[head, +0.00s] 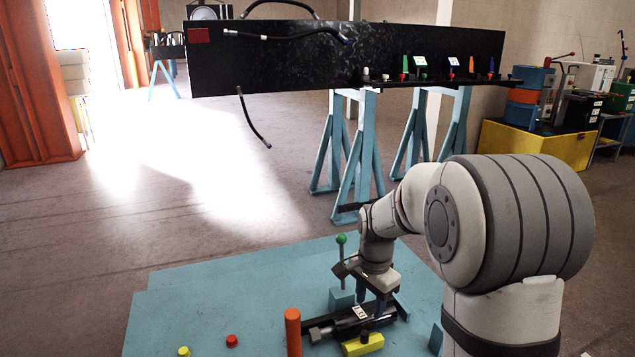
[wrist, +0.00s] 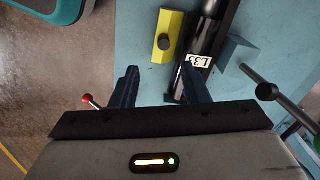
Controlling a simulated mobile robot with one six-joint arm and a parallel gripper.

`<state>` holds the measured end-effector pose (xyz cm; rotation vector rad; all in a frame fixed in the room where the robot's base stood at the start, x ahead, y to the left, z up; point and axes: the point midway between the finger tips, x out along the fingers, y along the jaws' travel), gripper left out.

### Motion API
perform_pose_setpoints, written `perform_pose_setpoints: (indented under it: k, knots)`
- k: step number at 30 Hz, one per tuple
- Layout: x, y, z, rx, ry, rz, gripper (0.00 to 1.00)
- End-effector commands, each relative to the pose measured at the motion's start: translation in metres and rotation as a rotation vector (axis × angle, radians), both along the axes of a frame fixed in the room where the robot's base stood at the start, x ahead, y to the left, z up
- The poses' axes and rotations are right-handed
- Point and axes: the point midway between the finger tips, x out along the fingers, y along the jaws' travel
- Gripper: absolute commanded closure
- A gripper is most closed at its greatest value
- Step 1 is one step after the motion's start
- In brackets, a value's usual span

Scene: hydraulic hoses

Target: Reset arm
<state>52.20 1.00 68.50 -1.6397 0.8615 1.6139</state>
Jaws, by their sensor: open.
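My gripper (head: 371,301) is above the blue bench, pointing down. In the wrist view its two blue fingers (wrist: 159,78) are spread apart with nothing held between them. A black cylinder (head: 347,327) with a white label lies on the bench under my gripper; in the wrist view the cylinder (wrist: 206,45) passes by the right finger, and I cannot tell whether they touch. A yellow block (head: 363,346) with a black knob lies beside the cylinder, and the block (wrist: 168,40) shows ahead of the fingers in the wrist view.
The blue bench (head: 230,290) carries an upright orange cylinder (head: 293,333), a red button (head: 232,341), a yellow button (head: 184,351) and a green-topped lever (head: 341,245). Behind, a black beam (head: 270,65) with hoses stands on blue trestles (head: 362,155). The bench's left part is mostly clear.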

Motion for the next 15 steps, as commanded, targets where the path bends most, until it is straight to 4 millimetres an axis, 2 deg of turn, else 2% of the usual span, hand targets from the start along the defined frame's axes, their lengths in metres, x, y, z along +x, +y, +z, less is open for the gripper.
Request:
perform_pose_setpoints:
  k: [1,3,9,15]
  knots:
    - [-0.01,-0.001,0.039,-0.001,-0.015,0.041,0.59]
    - [-0.026,-0.002,0.075,-0.004,-0.031,0.116,0.59]
    - [-0.076,-0.005,0.166,-0.019,-0.077,0.343,0.59]
    - [-0.127,-0.007,0.244,-0.045,-0.121,0.568,0.59]
